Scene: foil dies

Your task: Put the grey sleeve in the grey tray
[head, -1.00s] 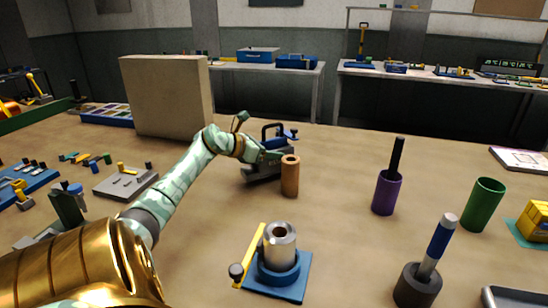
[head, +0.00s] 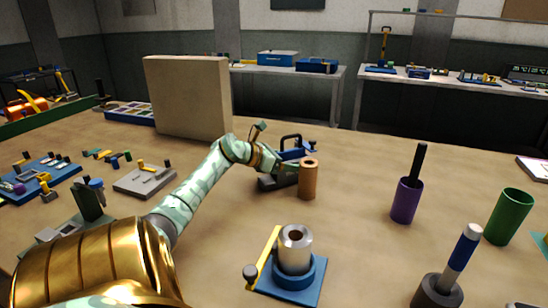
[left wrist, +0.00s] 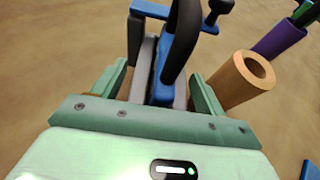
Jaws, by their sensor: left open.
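A silver-grey sleeve (head: 295,247) with a hollow top stands upright in a blue ring on a square blue base (head: 318,285), beside a yellow bar with a black knob. A sliver of the grey tray (head: 526,304) shows at the bottom right edge; most of it is out of view. My left gripper (head: 284,168) is open, away from the sleeve at the back. In the left wrist view, its fingers (left wrist: 160,88) stand either side of a blue and grey tool (left wrist: 165,55) with a black handle. I cannot tell whether they touch it. My right gripper is not in view.
A brown tube (head: 308,180) stands close beside the left gripper. Purple (head: 406,203) and green (head: 510,217) cups and a dark grey holder (head: 437,293) with a blue-white rod stand to the right. A tan block (head: 188,97) stands behind my left arm.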

